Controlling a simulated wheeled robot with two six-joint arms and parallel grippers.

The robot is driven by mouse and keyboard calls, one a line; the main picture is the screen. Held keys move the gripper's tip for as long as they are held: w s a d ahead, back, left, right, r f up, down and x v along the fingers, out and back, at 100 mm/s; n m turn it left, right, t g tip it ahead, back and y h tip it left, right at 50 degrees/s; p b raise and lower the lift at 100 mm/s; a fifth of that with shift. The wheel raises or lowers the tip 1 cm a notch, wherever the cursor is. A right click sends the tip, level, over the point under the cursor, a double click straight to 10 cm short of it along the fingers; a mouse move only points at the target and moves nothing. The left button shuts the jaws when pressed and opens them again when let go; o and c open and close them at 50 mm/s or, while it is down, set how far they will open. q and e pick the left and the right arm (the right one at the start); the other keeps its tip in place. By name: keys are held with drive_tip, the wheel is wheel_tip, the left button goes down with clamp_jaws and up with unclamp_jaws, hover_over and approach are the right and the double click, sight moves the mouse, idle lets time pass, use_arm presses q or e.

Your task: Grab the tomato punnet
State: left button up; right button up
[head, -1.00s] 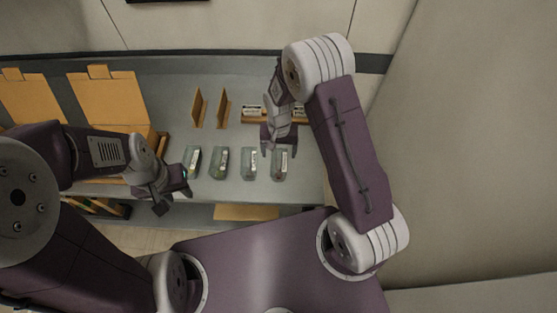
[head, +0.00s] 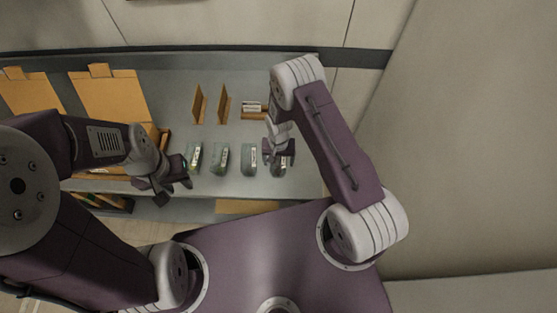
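Several small clear punnets with white labels stand in a row on the grey counter. The rightmost punnet (head: 278,170) is mostly covered by my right gripper; its contents are too small to make out. The other punnets are the left one (head: 194,157), the next to it (head: 220,159) and one (head: 249,160) beside the gripper. My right gripper (head: 279,154) is over the rightmost punnet, fingers apart on either side of its far part; I cannot see whether they touch it. My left gripper (head: 174,186) is open and empty, left of the row near the counter's front edge.
Two upright brown dividers (head: 210,104) stand behind the punnets. A brown holder with a white label (head: 254,108) is at the back right. Open cardboard boxes (head: 108,97) are at the left. The grey counter (head: 175,100) is bare between boxes and dividers.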

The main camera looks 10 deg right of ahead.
drive_tip(key=shift+s, duration=0.1)
drive_tip(key=c, duration=1.4)
drive_tip(key=shift+c, duration=0.2)
drive_tip(key=shift+r, duration=0.1)
drive_tip(key=shift+r+b, duration=0.35)
drive_tip(key=shift+r, duration=0.2)
wheel_tip(320, 180, up, 3)
drive_tip(key=shift+s+d+r+b, duration=0.1)
drive_tip(key=shift+b, duration=0.5)
drive_tip(key=s+d+r+b, duration=0.2)
drive_tip(key=s+d+r, duration=0.4)
drive_tip(key=s, duration=0.3)
drive_tip(key=shift+s+r, duration=0.3)
